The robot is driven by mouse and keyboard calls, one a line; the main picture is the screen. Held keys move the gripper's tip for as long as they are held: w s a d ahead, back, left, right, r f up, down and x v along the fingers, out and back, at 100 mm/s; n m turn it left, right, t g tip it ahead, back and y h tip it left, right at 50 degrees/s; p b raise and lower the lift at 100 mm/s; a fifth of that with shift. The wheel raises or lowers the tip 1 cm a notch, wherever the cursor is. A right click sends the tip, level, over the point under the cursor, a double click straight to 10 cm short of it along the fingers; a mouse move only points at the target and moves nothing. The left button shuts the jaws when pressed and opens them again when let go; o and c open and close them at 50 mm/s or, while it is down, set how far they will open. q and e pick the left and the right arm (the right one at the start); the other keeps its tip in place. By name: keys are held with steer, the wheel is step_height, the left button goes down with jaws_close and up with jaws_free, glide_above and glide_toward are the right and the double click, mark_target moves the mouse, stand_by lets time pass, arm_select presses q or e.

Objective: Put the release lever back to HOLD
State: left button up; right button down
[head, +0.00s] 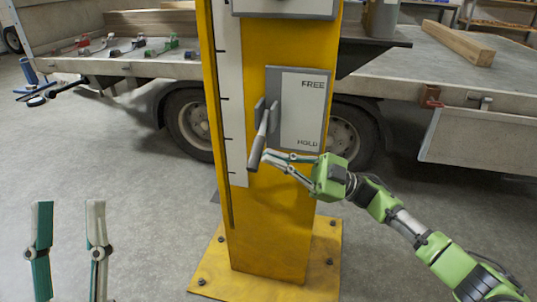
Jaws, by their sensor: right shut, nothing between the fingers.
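The release lever (259,143) is a grey handle on a bracket on the yellow post (270,220). It points down and slightly left, its lower end a little below the level of the word HOLD. The label plate (301,112) beside it reads FREE at the top and HOLD at the bottom. My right gripper (267,157) is shut and empty, its fingertips at the right side of the lever's lower part. Whether they touch it I cannot tell. My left gripper (68,206) is open and empty at the lower left, away from the post.
The post stands on a bolted yellow base plate (213,268). A white scale strip (232,110) runs down its left side. Behind is a flatbed trailer (440,75) with wheels, straps and a timber beam (458,43). The grey floor is clear to the left.

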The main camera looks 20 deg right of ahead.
steer(key=v, duration=1)
steer(key=shift+d, duration=0.2)
